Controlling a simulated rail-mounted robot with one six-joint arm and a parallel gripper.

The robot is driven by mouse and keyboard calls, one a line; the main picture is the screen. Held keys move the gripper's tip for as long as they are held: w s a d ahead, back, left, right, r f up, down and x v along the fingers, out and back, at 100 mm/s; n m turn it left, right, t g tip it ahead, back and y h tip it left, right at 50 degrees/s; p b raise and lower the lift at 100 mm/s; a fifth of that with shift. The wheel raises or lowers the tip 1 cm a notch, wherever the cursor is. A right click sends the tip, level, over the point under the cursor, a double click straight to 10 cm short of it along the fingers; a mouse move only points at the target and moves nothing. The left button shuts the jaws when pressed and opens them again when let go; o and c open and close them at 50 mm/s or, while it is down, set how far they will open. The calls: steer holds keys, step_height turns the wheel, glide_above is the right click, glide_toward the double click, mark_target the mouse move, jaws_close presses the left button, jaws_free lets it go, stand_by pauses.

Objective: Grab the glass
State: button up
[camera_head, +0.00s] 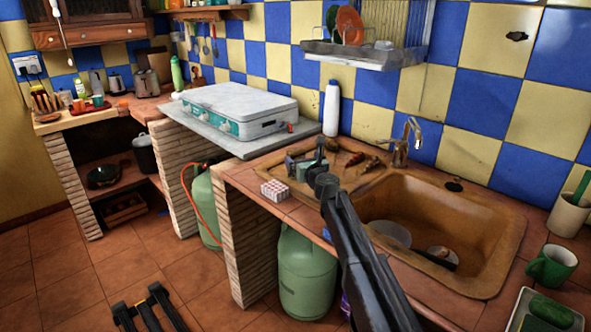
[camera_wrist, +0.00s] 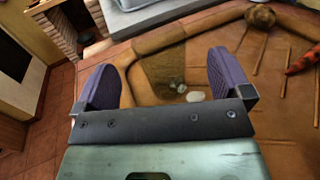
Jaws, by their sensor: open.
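A see-through, brownish shape that looks like the glass (camera_wrist: 162,78) shows in the wrist view between my two fingers, over the clay-coloured drainboard. Small pale spots show at its near end. I cannot tell whether it stands or lies. My gripper (camera_wrist: 163,66) is open, with one purple finger on each side of the glass and visible gaps to both. In the head view my gripper (camera_head: 298,163) is low over the drainboard left of the sink basin. I cannot make out the glass there; my gripper and arm may hide it.
The sink basin (camera_head: 450,225) holds a bowl, right of my arm. A tap (camera_head: 408,140) and a white bottle (camera_head: 331,108) stand behind. Reddish vegetables (camera_head: 355,159) lie right of my gripper. A small pink-and-white box (camera_head: 275,190) is at the front edge. A stove (camera_head: 238,108) is left.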

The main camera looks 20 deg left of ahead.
mark_target(293, 149)
steer(key=x, duration=0.6)
steer(key=shift+w+a, duration=0.15)
steer(key=shift+a, duration=0.25)
steer(key=shift+d, duration=0.1)
steer(key=shift+c, duration=0.4)
steer(key=c, duration=1.3)
steer(key=shift+o, duration=0.2)
step_height(293, 149, up, 20)
steer(key=p, duration=2)
